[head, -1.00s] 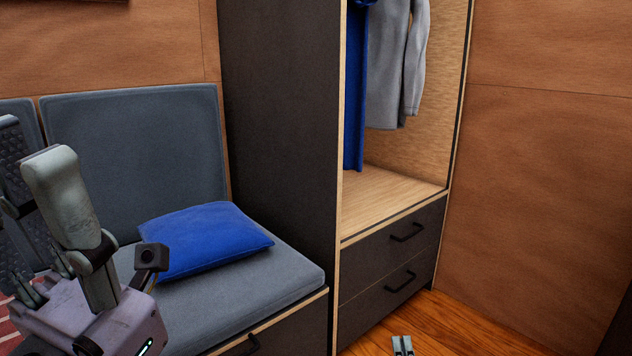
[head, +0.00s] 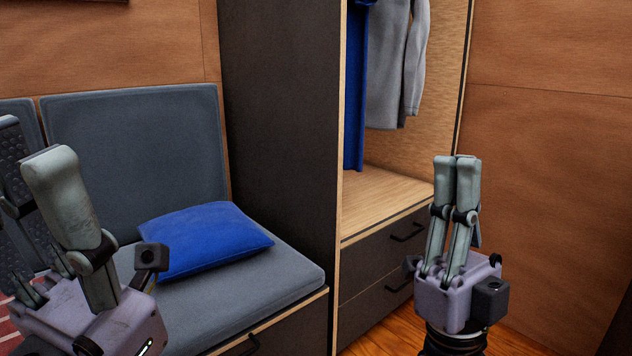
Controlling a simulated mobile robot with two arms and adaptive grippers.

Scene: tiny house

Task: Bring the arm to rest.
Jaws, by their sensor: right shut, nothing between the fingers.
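My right gripper (head: 455,160) stands upright at the right of the head view, in front of the wardrobe drawers. Its two fingers are together, shut and empty. My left gripper (head: 28,140) is at the left edge, in front of the grey bench seat. Its two fingers stand wide apart with nothing between them that I can see. Part of it is close to the picture's edge.
A grey cushioned bench (head: 260,300) with a blue pillow (head: 205,240) is at the left. A dark open wardrobe (head: 280,130) holds a blue garment (head: 355,100) and a grey garment (head: 392,80). A brown wall (head: 550,180) is at the right.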

